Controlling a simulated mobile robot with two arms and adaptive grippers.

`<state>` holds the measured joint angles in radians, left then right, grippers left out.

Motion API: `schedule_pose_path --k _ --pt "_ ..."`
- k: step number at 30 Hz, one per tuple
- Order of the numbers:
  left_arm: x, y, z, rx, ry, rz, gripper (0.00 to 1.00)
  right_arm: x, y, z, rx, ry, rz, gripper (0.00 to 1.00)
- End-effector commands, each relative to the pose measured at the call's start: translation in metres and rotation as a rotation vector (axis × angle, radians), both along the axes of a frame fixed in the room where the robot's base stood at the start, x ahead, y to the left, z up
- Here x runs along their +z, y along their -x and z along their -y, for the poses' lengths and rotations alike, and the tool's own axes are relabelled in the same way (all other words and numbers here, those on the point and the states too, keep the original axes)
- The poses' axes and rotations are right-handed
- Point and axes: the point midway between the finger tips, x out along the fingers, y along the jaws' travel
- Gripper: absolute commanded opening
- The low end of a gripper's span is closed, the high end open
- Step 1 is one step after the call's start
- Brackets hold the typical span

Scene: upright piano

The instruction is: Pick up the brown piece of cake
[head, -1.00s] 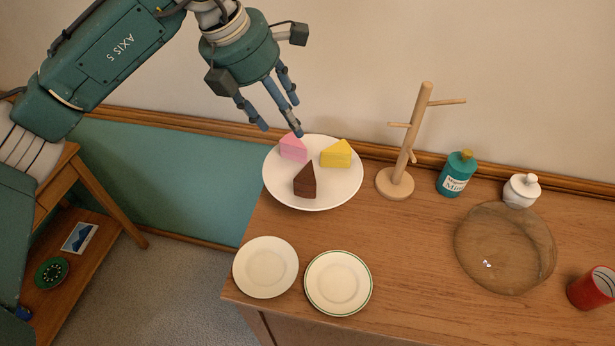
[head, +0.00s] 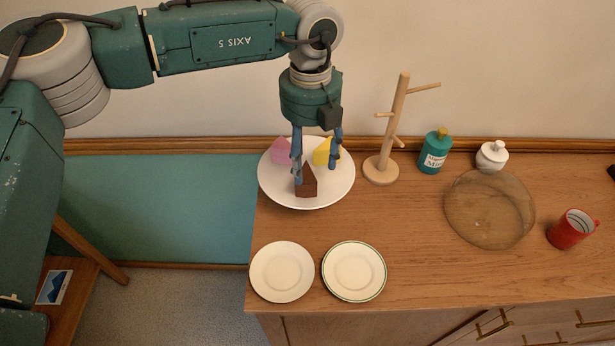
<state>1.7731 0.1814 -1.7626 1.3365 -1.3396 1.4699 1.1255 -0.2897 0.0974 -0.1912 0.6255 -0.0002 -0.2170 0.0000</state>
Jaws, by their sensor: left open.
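The brown piece of cake (head: 308,184) sits at the front of a large white plate (head: 273,190) on the wooden cabinet. A pink piece (head: 281,151) and a yellow piece (head: 322,151) sit behind it on the same plate. My left gripper (head: 316,172) points down over the plate with its blue fingers apart. One finger hangs in front of or against the brown cake's left part, and another overlaps the yellow piece. I cannot tell whether a finger touches the cake. My right gripper is not in view.
A wooden mug tree (head: 382,168) stands just right of the plate. Two small plates, one plain (head: 282,272) and one green-rimmed (head: 354,271), lie in front. A teal bottle (head: 434,151), white jar (head: 492,156), glass dish (head: 490,208) and red mug (head: 571,229) are further right.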

Motion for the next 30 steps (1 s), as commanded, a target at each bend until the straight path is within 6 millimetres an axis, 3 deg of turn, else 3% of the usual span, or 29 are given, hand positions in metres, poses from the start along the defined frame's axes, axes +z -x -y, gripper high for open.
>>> schedule_pose_path --k 4,9,13,22,27,30 --pt "-0.008 0.002 -0.002 0.000 -0.002 -0.001 0.57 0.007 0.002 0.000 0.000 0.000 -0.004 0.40" --pt "-0.030 0.012 -0.006 -0.002 -0.002 -0.004 0.57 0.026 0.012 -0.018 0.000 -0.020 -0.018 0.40" --pt "-0.049 0.010 -0.006 0.001 -0.001 -0.001 0.57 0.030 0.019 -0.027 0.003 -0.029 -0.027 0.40" --pt "-0.057 0.010 -0.005 0.000 0.000 0.001 0.57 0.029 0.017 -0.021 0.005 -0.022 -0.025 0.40" --pt "-0.056 0.010 -0.005 0.000 0.000 0.001 0.28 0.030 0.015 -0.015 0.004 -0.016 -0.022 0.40" --pt "-0.056 0.010 -0.005 0.000 0.000 0.001 0.23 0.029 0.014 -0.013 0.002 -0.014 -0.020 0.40"
